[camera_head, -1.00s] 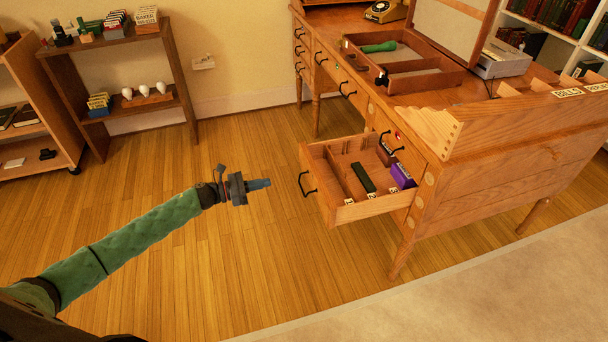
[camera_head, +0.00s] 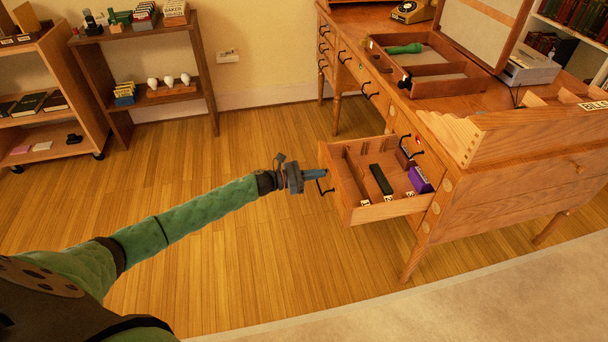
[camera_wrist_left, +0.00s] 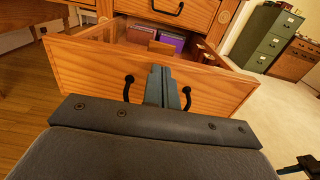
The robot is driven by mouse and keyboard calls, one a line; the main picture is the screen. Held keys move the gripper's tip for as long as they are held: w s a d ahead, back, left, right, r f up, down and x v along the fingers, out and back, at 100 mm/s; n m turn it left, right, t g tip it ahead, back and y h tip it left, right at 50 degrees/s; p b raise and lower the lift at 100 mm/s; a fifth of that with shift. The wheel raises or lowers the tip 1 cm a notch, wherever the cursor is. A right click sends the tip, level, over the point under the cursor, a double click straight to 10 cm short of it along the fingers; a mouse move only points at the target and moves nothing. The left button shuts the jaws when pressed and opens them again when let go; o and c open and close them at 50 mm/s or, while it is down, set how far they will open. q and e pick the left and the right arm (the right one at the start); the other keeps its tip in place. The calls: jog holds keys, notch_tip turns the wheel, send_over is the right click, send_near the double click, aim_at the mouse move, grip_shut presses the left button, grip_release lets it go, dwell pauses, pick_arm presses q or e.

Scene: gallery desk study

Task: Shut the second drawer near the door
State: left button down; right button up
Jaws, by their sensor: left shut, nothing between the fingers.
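The open drawer (camera_head: 385,212) sticks out from the near end of the wooden desk, with a black box (camera_head: 380,179) and a purple box (camera_head: 419,180) among its dividers. My left gripper (camera_head: 317,174) is shut and empty, its fingertips at the drawer's front by the black handle. In the left wrist view the fingers (camera_wrist_left: 162,84) lie between the two ends of the handle (camera_wrist_left: 129,88), over the drawer front (camera_wrist_left: 85,72). I cannot tell whether they touch it.
A brown shelf (camera_head: 150,60) and a wheeled cart (camera_head: 50,100) stand at the left. The wooden floor (camera_head: 230,270) before the drawer is clear.

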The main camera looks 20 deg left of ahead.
pick_arm(q)
jog(key=shift+w+d, duration=0.25)
jog(key=shift+d, duration=0.15)
jog(key=shift+w+d, duration=0.1)
jog(key=shift+d, duration=0.05)
jog(key=shift+w+d, duration=0.1)
pick_arm(e)
jog(key=shift+w+r, duration=0.2)
jog(key=shift+r, duration=0.65)
pick_arm(q)
jog(key=shift+d, duration=0.1)
pick_arm(e)
jog(key=shift+f, duration=0.1)
